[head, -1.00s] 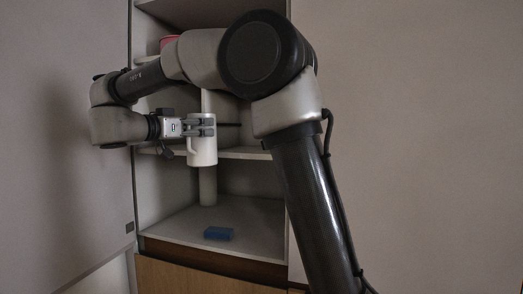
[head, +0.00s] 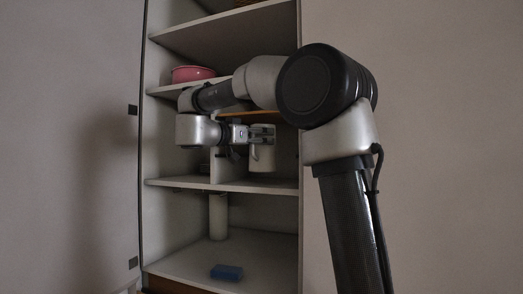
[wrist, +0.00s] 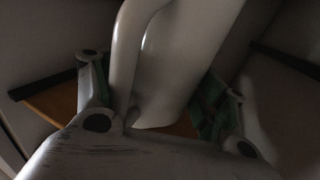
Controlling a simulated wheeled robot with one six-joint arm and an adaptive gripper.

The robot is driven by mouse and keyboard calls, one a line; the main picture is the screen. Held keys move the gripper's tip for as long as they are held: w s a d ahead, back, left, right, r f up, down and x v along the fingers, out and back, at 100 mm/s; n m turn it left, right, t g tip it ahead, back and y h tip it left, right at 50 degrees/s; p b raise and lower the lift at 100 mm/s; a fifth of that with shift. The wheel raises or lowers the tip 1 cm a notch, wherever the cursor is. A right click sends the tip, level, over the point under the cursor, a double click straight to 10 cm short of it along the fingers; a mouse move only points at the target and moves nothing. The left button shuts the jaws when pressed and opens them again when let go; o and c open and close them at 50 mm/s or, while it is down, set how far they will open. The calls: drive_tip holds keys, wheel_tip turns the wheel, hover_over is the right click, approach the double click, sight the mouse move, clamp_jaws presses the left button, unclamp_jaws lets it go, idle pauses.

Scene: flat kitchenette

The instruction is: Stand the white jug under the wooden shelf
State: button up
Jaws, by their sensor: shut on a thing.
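The white jug (head: 262,158) is held upright by my gripper (head: 264,134) at the middle compartment of the cupboard. In the wrist view, its pale body (wrist: 185,60) and handle (wrist: 124,55) are between the two fingers. The jug's lower end shows just above the middle board in the picture; I cannot tell whether it touches. The wooden shelf (head: 285,117) shows as an orange-brown edge above the jug, mostly hidden behind my arm. Brown wood (wrist: 55,100) also shows in the wrist view.
A pink bowl (head: 192,74) stands on the board above, at left. The middle board (head: 200,183) has bare room at its front. Below, a white cylinder (head: 218,218) and a blue block (head: 226,272) stand on the lower board. Cupboard side walls flank the compartment.

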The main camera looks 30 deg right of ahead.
sight(260, 148)
drive_tip(key=shift+w+d+f, duration=0.1)
drive_tip(key=shift+d+f, duration=0.3)
drive_tip(key=shift+f, duration=0.45)
drive_tip(key=shift+w+d+f, duration=0.1)
drive_tip(key=shift+d+f, duration=0.25)
drive_tip(key=shift+f, duration=0.5)
drive_tip(key=shift+f, duration=0.15)
drive_tip(key=o, duration=1.4)
drive_tip(key=shift+a, duration=0.2)
drive_tip(key=v, duration=1.1)
drive_tip(key=shift+s+a, duration=0.2)
drive_tip(key=shift+a, duration=0.1)
